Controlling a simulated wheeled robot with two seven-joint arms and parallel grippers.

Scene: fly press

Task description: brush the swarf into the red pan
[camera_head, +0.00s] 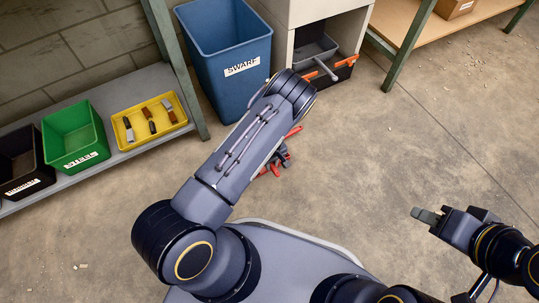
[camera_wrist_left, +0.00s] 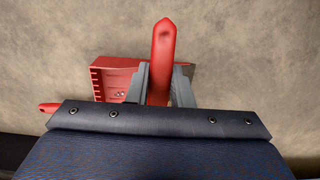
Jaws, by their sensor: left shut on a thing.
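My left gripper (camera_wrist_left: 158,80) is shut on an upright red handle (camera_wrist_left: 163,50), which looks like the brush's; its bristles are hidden. The red pan (camera_wrist_left: 108,72) lies on the floor behind and below the fingers, with a few small bits (camera_wrist_left: 121,94) in it. A second red handle end (camera_wrist_left: 48,107) sticks out at the left of the wrist view, mostly hidden by my wrist. In the head view my forearm hides most of this, and only red parts (camera_head: 274,169) and a bit of the left gripper (camera_head: 284,156) show. My right gripper (camera_head: 427,215) is at the right, over bare floor.
A blue SWARF bin (camera_head: 222,45) stands at the back. Left of it, a low shelf carries a yellow tray (camera_head: 127,143) with small parts, a green STEEL bin (camera_head: 75,160) and a black bin (camera_head: 22,185). Pale crumbs (camera_head: 80,266) lie on the floor at left. The right floor is mostly clear.

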